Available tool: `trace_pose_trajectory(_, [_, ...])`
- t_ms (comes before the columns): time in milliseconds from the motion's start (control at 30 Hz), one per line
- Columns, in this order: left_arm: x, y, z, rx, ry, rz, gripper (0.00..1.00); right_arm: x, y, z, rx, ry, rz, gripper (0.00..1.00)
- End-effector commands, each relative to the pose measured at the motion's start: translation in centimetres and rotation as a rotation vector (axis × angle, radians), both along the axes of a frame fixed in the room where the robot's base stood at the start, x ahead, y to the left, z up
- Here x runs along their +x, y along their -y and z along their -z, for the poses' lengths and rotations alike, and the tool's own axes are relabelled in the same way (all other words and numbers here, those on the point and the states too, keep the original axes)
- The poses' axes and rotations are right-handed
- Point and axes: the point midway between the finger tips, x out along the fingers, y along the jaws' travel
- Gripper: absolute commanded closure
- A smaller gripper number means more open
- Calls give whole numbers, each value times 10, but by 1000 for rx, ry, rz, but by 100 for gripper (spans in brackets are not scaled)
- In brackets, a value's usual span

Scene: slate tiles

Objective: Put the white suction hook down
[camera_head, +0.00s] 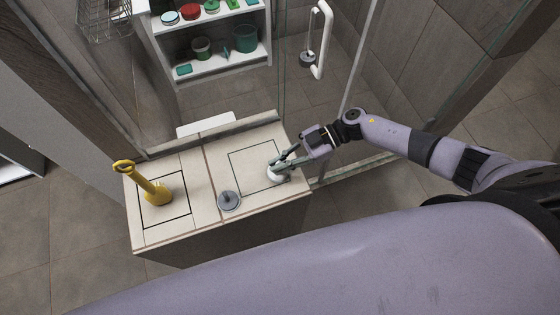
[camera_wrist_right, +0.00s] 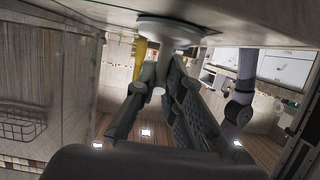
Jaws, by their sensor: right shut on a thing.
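The white suction hook (camera_head: 275,177) is at the right part of the beige tiled ledge (camera_head: 180,227), inside or over the right dark square outline. My right gripper (camera_head: 281,163) is shut on it from the back right, and the fingers hide part of it. In the right wrist view the hook's pale round disc (camera_wrist_right: 172,27) shows at the tips of my right gripper (camera_wrist_right: 170,62), close against the ledge surface. I cannot tell whether the disc fully touches the ledge. My left gripper is not in view.
A grey suction piece (camera_head: 229,200) sits left of the white hook. A yellow upright object (camera_head: 150,184) stands in the left square outline. Behind are a glass panel with a white handle (camera_head: 322,45) and a white shelf (camera_head: 215,67) with containers.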

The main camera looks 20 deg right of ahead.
Motion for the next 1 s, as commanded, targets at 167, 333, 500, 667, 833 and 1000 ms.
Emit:
trace_pose_trajectory(167, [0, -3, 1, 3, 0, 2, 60, 0, 0, 2, 0, 0, 0, 84])
trace_pose_trajectory(333, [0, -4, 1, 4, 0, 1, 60, 0, 0, 2, 0, 0, 0, 73])
trace_pose_trajectory(500, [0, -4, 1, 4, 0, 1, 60, 0, 0, 2, 0, 0, 0, 71])
trace_pose_trajectory(667, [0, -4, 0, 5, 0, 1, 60, 0, 0, 1, 0, 0, 0, 71])
trace_pose_trajectory(833, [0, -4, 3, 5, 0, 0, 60, 1, 13, -3, -3, 0, 3, 71])
trace_pose_trajectory(1000, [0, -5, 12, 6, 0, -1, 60, 3, 47, -13, -6, 1, 2, 71])
